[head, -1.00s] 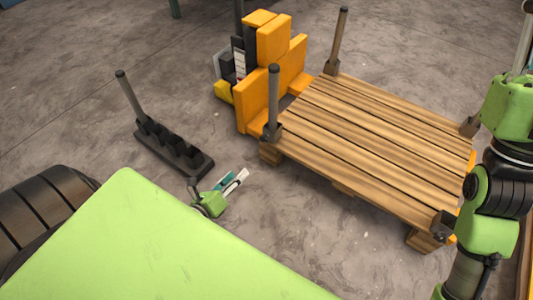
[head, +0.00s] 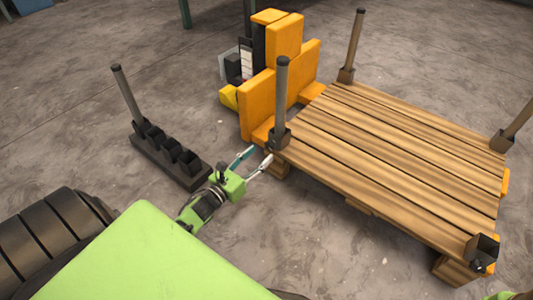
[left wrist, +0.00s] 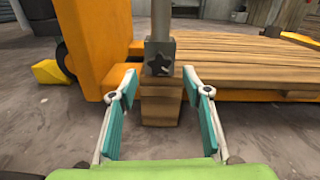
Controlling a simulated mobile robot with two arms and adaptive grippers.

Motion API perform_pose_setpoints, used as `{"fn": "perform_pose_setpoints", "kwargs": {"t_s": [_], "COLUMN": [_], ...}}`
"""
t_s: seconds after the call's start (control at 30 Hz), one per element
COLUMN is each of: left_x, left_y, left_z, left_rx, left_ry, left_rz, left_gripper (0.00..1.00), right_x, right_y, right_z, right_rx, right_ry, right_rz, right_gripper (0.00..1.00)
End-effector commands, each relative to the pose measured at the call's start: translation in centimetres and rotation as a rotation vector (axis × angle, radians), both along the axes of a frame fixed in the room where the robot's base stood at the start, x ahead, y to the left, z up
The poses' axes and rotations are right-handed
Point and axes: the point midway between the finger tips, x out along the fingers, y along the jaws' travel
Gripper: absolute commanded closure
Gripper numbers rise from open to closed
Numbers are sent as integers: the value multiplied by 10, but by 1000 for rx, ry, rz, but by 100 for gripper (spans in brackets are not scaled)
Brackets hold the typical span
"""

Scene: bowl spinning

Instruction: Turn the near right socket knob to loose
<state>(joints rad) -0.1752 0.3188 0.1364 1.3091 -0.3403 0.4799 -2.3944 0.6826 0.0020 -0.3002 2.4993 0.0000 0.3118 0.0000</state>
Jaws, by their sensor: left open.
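The wooden pallet (head: 390,150) has dark sockets at its corners. The near right socket (head: 485,247) is empty, with its small dark knob (head: 478,265) at its foot. The near left socket (head: 280,137) holds an upright grey post (head: 282,85). In the left wrist view, that socket's black star-shaped knob (left wrist: 159,64) faces me. My left gripper (head: 261,154) is open and empty, just in front of the near left corner; its fingers (left wrist: 158,85) stand either side of the wooden block below that socket.
An orange pallet truck (head: 275,75) stands behind the pallet's left end. A black rack (head: 165,155) with one post lies on the floor at left. The far left (head: 346,74) and far right (head: 500,140) sockets hold posts.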

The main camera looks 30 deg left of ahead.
Motion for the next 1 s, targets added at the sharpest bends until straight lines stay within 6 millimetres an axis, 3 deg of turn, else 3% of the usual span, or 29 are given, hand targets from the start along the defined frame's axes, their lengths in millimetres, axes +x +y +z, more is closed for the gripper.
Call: {"fn": "perform_pose_setpoints", "kwargs": {"t_s": [0.1,0.3,0.67,0.83,1.0], "left_x": [23,44,49,48,48], "left_y": [-2,-3,-3,-3,-3], "left_z": [-4,-2,0,-1,-1], "left_rx": [0,-1,-2,-2,-4], "left_ry": [-1,0,1,1,2], "left_rz": [0,1,2,2,2], "left_gripper": [56,56,56,94,94], "right_x": [-4,-4,-4,-4,-4], "right_y": [0,0,0,0,1], "right_z": [-11,-19,-20,-20,-20], "right_rx": [-1,-1,-1,-1,-1], "right_ry": [-11,-8,-9,-9,-9], "right_rz": [0,-1,-1,-1,-1], "right_gripper": [60,60,60,60,60]}}
